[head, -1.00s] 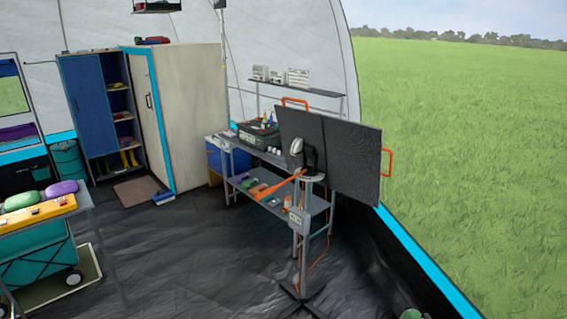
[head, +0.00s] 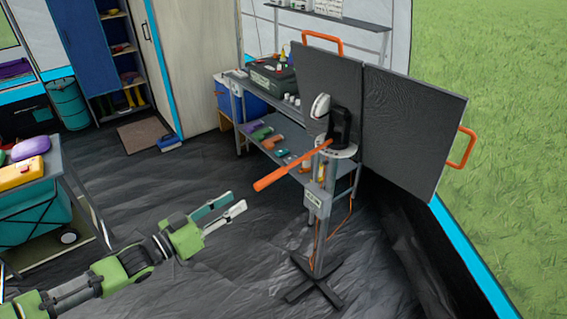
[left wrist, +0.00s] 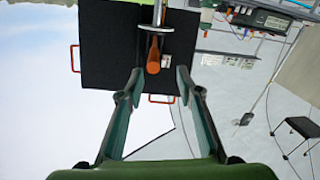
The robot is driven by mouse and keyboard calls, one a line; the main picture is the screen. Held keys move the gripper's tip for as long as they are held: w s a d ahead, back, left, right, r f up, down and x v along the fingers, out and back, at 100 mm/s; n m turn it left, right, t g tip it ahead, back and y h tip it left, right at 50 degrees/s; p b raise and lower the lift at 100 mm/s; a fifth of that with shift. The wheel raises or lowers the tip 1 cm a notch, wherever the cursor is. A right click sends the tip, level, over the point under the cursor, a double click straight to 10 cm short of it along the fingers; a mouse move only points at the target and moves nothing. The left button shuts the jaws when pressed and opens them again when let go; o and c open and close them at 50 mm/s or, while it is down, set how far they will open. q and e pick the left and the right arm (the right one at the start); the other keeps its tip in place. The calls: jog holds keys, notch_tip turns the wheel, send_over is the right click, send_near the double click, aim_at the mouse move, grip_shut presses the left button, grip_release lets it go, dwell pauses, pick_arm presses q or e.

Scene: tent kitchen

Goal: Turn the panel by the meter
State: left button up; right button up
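The dark panel (head: 415,125) has two flat halves, with an orange handle (head: 322,36) on top and another (head: 463,147) on its right edge. It is on a grey stand with a cross-shaped foot. An orange lever (head: 290,167) points out from the stand's head toward the lower left. A small box (head: 317,200), perhaps the meter, is on the post. My left gripper (head: 228,204) is open and empty, left of the lever and apart from it. In the left wrist view, the lever (left wrist: 153,58) and panel (left wrist: 105,45) show beyond the open fingers. My right gripper is not in view.
A grey shelf table (head: 290,140) with a dark case (head: 272,80) stands behind the stand. A cart (head: 75,190) with coloured items is at left. An orange cable hangs by the post. The dark floor between cart and stand is clear.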

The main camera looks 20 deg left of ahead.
aim_at(267, 177)
pick_arm(q)
jog(key=shift+w+d+r+p, duration=0.3)
jog(key=shift+w+d+r, duration=0.65)
jog(key=shift+d, duration=0.25)
jog(key=p+x, duration=0.1)
jog(key=x, duration=0.6)
jog(key=shift+x, duration=1.05)
jog(key=shift+w+d+f, duration=0.1)
jog(key=shift+w+d, duration=0.15)
jog(key=shift+w, duration=0.1)
jog(key=shift+w+d, duration=0.15)
jog(key=shift+w, duration=0.1)
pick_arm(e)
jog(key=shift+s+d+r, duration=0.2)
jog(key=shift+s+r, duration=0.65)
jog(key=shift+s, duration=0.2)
